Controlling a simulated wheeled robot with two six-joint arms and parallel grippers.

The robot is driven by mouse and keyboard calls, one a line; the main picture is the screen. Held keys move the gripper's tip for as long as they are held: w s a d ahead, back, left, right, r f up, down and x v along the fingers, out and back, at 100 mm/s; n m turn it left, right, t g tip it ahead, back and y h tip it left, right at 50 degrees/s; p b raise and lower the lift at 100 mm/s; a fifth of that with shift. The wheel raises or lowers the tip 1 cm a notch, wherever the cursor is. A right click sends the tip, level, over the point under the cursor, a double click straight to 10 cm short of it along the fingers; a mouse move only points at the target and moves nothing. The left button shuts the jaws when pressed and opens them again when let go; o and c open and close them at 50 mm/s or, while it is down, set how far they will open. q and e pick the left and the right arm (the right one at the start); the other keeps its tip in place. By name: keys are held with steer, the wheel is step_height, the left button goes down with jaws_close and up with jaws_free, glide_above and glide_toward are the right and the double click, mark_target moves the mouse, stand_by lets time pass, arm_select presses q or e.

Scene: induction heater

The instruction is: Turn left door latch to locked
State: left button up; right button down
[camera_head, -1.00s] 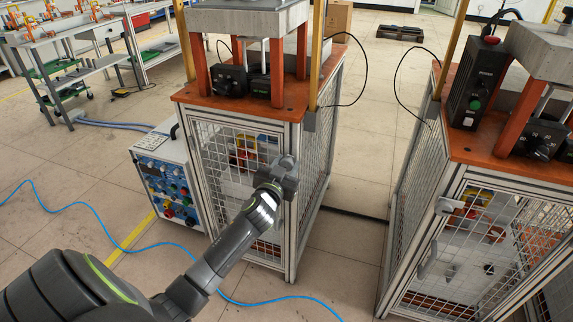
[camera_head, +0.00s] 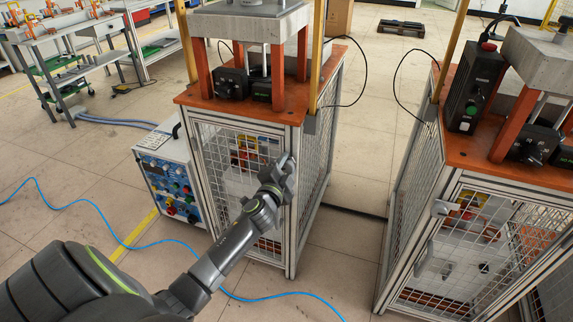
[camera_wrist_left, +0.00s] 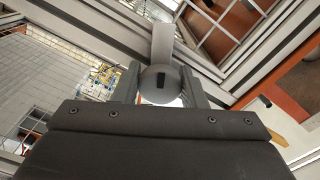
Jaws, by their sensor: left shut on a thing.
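The left cabinet's mesh door (camera_head: 237,182) is closed in its frame. My left gripper (camera_head: 279,172) is at the upper right edge of this door, over the latch, which it mostly hides in the head view. In the left wrist view my left gripper's fingers (camera_wrist_left: 160,90) are shut on the door latch (camera_wrist_left: 158,83), one on each side of its round hub with a dark slot. The latch's grey bar (camera_wrist_left: 163,42) points up in that view. My right gripper is not in view.
A blue-panelled control box (camera_head: 168,185) stands left of the cabinet. A second mesh cabinet (camera_head: 470,250) with its own latch (camera_head: 441,208) stands at the right. A blue hose (camera_head: 85,206) runs along the floor. Open floor lies between the cabinets.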

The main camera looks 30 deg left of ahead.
arm_select(q)
steer(key=m+p, duration=0.1)
steer(key=m, duration=0.4)
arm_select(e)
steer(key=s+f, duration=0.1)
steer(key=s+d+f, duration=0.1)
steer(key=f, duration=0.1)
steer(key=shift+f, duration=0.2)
arm_select(q)
steer(key=shift+m, duration=0.3)
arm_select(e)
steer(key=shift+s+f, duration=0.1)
arm_select(q)
steer(key=o, duration=0.9)
steer(key=shift+o, duration=0.2)
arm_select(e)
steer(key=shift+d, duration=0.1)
arm_select(q)
steer(key=shift+s+d+p, duration=0.1)
steer(key=shift+s+p, duration=0.2)
steer(key=v, duration=1.7)
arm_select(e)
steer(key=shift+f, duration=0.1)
